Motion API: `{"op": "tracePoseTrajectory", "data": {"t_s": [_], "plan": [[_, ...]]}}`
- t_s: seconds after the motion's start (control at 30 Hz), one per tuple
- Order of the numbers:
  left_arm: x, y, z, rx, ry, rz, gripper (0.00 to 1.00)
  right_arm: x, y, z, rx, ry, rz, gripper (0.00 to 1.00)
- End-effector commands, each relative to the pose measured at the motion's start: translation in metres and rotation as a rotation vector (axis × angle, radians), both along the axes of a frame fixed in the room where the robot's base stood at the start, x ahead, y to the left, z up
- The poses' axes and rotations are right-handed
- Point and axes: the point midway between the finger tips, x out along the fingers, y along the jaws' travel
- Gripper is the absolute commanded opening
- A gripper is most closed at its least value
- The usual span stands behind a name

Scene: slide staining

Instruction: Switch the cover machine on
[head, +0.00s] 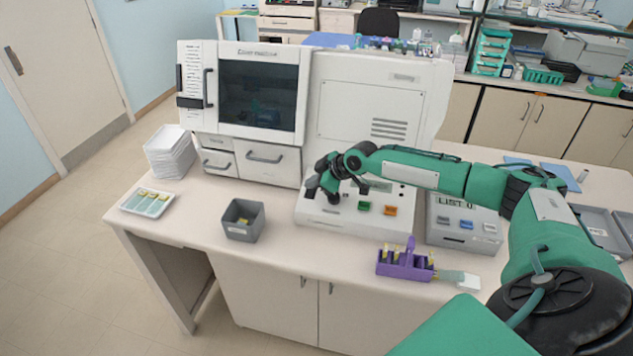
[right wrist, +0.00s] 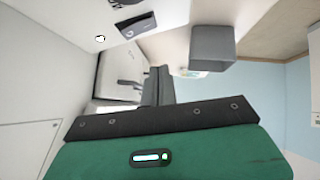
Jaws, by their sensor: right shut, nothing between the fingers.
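The cover machine (head: 372,110) is a large white unit with a dark window, drawers and a low control panel (head: 345,217) in front. The panel carries a green button (head: 364,206), an orange button (head: 390,210) and a small display. My right gripper (head: 318,190) is shut and empty over the left part of this panel. It hides part of the panel, and I cannot tell whether it touches. In the right wrist view its dark fingers (right wrist: 158,86) are together. A dark switch-like piece (right wrist: 137,25) shows beyond them near a small round symbol (right wrist: 100,38). My left gripper is out of view.
A grey bin (head: 231,232) stands left of the panel and also shows in the right wrist view (right wrist: 212,48). A slide tray (head: 128,206) and a white stack (head: 170,155) are farther left. A purple rack (head: 400,271) and a grey device (head: 458,237) stand right.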

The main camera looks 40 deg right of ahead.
Motion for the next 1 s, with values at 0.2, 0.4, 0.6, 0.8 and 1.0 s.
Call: {"op": "tracePoseTrajectory", "data": {"t_s": [0.2,0.4,0.6,0.8,1.0], "plan": [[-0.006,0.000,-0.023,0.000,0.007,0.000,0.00,-0.031,-0.010,0.020,-0.002,0.000,0.000,0.00],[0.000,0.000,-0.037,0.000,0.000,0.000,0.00,-0.055,-0.016,0.041,-0.001,0.000,0.000,0.00],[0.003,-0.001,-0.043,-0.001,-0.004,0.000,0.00,-0.070,-0.020,0.056,0.000,0.001,0.000,0.00],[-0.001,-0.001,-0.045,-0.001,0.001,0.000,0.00,-0.075,-0.021,0.062,0.000,0.001,0.001,0.00],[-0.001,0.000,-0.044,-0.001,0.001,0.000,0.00,-0.075,-0.021,0.063,0.000,0.001,0.001,0.00]]}}
